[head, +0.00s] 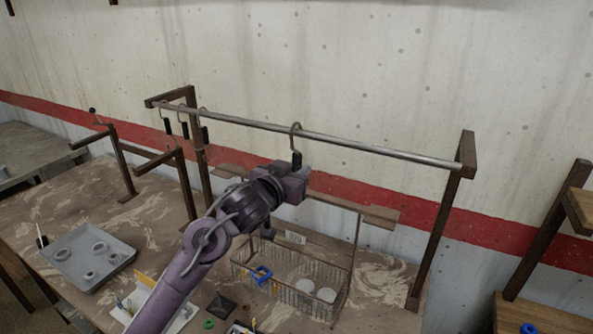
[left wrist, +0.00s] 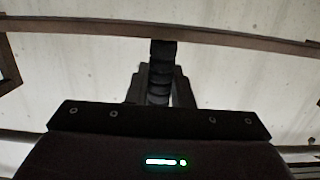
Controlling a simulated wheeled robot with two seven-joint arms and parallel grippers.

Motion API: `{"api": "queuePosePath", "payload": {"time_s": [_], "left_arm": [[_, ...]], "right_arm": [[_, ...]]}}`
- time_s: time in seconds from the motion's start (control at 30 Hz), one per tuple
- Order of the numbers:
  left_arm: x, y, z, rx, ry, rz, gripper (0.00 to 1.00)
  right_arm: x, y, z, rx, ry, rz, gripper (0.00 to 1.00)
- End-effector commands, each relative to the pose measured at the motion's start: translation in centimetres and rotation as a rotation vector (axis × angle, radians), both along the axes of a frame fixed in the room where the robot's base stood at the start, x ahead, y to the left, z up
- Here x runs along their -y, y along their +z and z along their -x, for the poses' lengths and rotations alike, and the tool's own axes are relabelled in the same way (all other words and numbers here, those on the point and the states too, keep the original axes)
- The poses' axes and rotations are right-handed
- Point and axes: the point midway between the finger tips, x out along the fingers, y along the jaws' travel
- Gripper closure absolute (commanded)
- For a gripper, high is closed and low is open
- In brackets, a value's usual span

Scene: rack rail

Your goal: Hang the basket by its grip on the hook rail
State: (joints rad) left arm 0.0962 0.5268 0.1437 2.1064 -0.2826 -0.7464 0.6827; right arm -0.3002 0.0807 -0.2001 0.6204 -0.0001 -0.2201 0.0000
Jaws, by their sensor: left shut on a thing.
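The wire basket (head: 338,298) is below my left gripper at table height in the head view; whether its base touches the table I cannot tell. Its tall wire handle (head: 357,240) rises on the right toward the gripper. A dark ribbed piece (left wrist: 160,75) is between the fingers in the left wrist view. The metal rail (head: 380,152) runs above. A hook (head: 296,130) with a black lower end hangs on it, just above the gripper. My right gripper is not in view.
Several similar hooks (head: 184,128) hang at the rail's left end. Wooden posts (head: 440,235) carry the rail. A wooden plank (head: 380,214) runs behind the handle. A grey tray (head: 88,280) with rings lies at left. White round items and a blue item (head: 261,274) are inside the basket.

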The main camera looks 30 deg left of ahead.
Motion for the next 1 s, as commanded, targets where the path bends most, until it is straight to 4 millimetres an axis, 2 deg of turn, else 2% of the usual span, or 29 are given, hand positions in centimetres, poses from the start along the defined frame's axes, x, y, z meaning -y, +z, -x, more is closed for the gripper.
{"api": "queuePosePath", "payload": {"time_s": [0.23, 0.7, 0.73, 0.9, 1.0], "left_arm": [[-0.03, 0.31, 0.02, 0.007, 0.001, 0.000, 1.00], [-0.03, -0.29, 0.02, 0.006, 0.000, 0.002, 1.00], [-0.03, -0.24, 0.01, 0.007, 0.000, 0.001, 0.77], [-0.03, -0.31, 0.01, 0.005, 0.000, 0.001, 0.55], [-0.03, -0.36, 0.01, 0.003, 0.000, 0.001, 0.54]], "right_arm": [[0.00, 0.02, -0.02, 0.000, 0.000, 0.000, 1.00], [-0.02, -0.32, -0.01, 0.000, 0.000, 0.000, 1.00], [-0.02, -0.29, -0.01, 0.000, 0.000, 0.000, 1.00], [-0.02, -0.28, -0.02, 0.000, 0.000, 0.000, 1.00], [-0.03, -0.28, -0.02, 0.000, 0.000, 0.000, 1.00]]}}
